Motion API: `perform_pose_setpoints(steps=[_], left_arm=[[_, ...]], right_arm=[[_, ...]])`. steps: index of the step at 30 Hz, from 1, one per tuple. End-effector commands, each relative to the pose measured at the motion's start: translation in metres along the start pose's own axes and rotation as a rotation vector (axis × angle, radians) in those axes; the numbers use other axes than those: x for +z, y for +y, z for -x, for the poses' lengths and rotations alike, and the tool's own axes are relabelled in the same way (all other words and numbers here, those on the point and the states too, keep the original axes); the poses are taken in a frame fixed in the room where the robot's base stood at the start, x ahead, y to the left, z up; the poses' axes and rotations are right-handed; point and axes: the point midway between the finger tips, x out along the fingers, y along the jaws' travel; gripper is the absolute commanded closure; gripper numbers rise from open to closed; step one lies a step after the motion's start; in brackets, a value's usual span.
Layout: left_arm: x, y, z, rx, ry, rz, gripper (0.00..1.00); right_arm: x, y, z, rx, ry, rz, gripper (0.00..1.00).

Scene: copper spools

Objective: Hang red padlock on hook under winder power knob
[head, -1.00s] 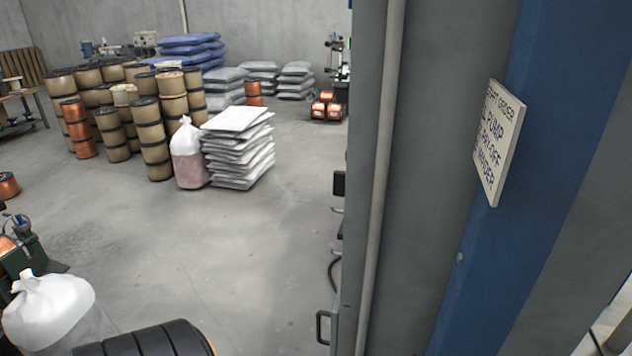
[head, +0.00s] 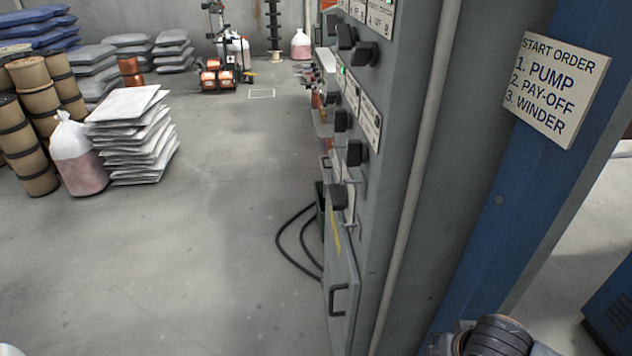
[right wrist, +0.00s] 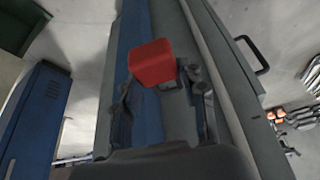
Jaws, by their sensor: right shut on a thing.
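In the right wrist view the red padlock (right wrist: 152,62) is held in my right gripper (right wrist: 163,85), which is shut on it. The block-like body points away from the wrist, and its shackle is mostly hidden. In the head view the grey control cabinet (head: 398,130) is seen at a steep angle. Its face carries several black knobs, one being the lowest knob (head: 337,197), and white label plates (head: 369,124). Small metal pieces project near the lower knobs; I cannot tell which is the winder's hook. My left gripper is not in view.
A start order sign (head: 553,88) is fixed on the blue post (head: 500,200) at the right. A cabinet handle (head: 338,300) projects at the lower front, and black cables (head: 292,240) lie beside the cabinet. The floor (head: 190,250) left of it is clear; stacked bags (head: 132,135) stand beyond.

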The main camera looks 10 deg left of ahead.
Motion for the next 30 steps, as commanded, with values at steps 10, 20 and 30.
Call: perform_pose_setpoints(steps=[10, 20, 30], left_arm=[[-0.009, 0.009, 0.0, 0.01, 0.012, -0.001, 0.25], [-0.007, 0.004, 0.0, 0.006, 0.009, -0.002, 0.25], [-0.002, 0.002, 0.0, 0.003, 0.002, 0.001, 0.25]], right_arm=[[0.001, 0.0, -0.001, -0.001, 0.001, 0.0, 0.94], [-0.011, 0.0, 0.009, -0.003, 0.006, -0.004, 0.94], [-0.073, -0.001, 0.084, -0.006, 0.009, -0.008, 0.94]])
